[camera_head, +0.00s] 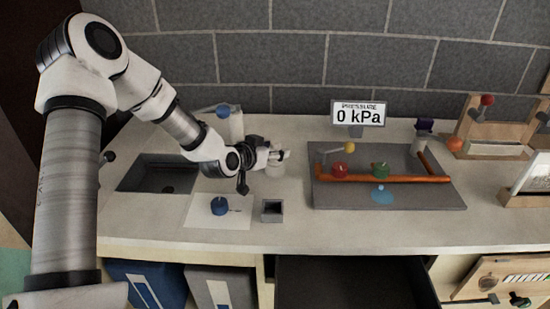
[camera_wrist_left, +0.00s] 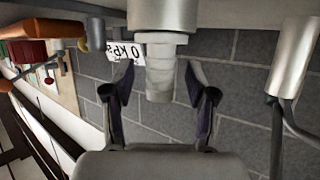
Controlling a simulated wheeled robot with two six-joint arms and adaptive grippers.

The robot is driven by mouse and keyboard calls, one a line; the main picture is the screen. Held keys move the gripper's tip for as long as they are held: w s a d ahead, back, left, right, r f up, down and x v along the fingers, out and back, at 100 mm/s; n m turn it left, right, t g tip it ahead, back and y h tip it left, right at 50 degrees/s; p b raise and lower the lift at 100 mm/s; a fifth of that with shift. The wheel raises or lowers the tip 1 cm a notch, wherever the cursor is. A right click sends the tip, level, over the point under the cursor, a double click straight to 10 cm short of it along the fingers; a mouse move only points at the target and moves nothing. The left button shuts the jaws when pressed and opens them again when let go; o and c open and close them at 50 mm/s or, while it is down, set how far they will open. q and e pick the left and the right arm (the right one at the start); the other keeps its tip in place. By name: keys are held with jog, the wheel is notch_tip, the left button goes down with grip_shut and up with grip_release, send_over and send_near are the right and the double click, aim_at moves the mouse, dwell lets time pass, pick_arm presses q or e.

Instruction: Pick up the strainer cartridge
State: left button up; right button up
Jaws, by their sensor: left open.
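A pale stepped cylinder, which looks like the strainer cartridge (camera_wrist_left: 160,72), shows in the left wrist view below a wider grey cylindrical body (camera_wrist_left: 162,14). My left gripper (camera_wrist_left: 158,88) is open, with one dark finger on each side of the cartridge and visible gaps between. In the head view my left gripper (camera_head: 281,156) is over the counter, right of the sink, beside a whitish cylinder (camera_head: 275,171) that it partly hides. My right gripper is not in view.
A blue cap (camera_head: 219,206) lies on a white sheet (camera_head: 197,222), near a small square grey cup (camera_head: 272,210). A sink (camera_head: 134,174) is at left. A grey tray (camera_head: 440,200) with an orange pipe and coloured knobs is at right. Below, a dark drawer (camera_head: 345,285) stands open.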

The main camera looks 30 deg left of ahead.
pick_arm(q)
jog(key=shift+w+f, duration=0.35)
jog(key=shift+w, duration=0.3)
jog(key=shift+s+r, duration=0.15)
jog(key=shift+s, duration=0.05)
jog(key=c, duration=0.5)
grip_shut()
